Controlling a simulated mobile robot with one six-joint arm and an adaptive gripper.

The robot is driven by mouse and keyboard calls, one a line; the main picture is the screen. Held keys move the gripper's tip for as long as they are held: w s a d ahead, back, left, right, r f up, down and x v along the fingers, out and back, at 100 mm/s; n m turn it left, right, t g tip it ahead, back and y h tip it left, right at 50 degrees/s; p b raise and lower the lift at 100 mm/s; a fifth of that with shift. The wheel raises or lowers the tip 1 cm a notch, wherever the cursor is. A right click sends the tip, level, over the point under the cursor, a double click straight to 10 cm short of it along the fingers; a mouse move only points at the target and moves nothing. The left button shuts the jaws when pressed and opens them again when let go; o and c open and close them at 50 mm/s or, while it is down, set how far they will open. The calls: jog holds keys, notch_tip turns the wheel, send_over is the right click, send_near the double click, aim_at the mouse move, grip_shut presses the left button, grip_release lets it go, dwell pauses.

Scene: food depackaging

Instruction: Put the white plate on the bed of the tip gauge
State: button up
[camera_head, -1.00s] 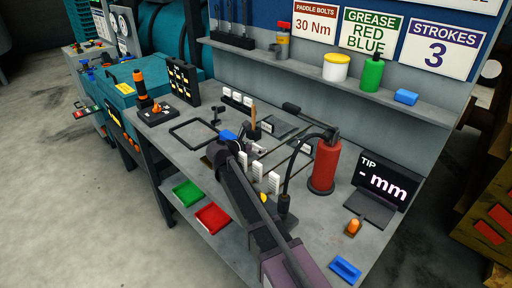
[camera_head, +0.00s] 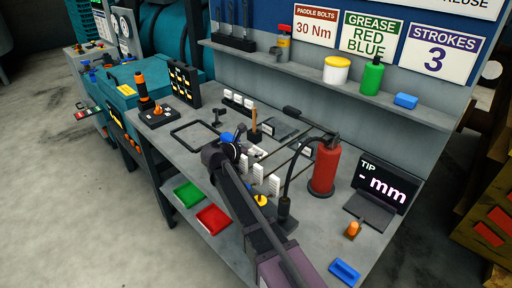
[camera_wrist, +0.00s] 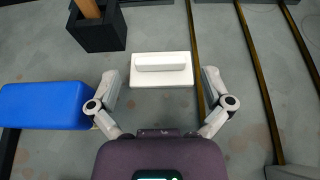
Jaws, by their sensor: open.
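The white plate (camera_wrist: 146,81), a small flat slab with a raised bar across it, lies on the grey bench top in the wrist view. My gripper (camera_wrist: 161,82) is open, with one finger on each side of the plate. In the head view my gripper (camera_head: 238,152) is low over the middle of the bench, and the plate is small and partly hidden there. The tip gauge (camera_head: 383,186) shows "TIP - mm" at the bench's right; its dark flat base (camera_head: 368,211) lies in front of the screen.
A blue block (camera_wrist: 45,106) lies left of my gripper, with a black holder (camera_wrist: 97,33) and wooden handle behind. Dark rails (camera_wrist: 263,80) run to the right. Upright white cards (camera_head: 274,184) and a red extinguisher (camera_head: 324,168) stand between my gripper and the gauge.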

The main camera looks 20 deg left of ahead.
jog(key=p+v, duration=0.3)
jog(key=v, duration=0.6)
jog(key=shift+s+a+r, duration=0.1)
jog(key=shift+s, duration=0.1)
dwell(0.3)
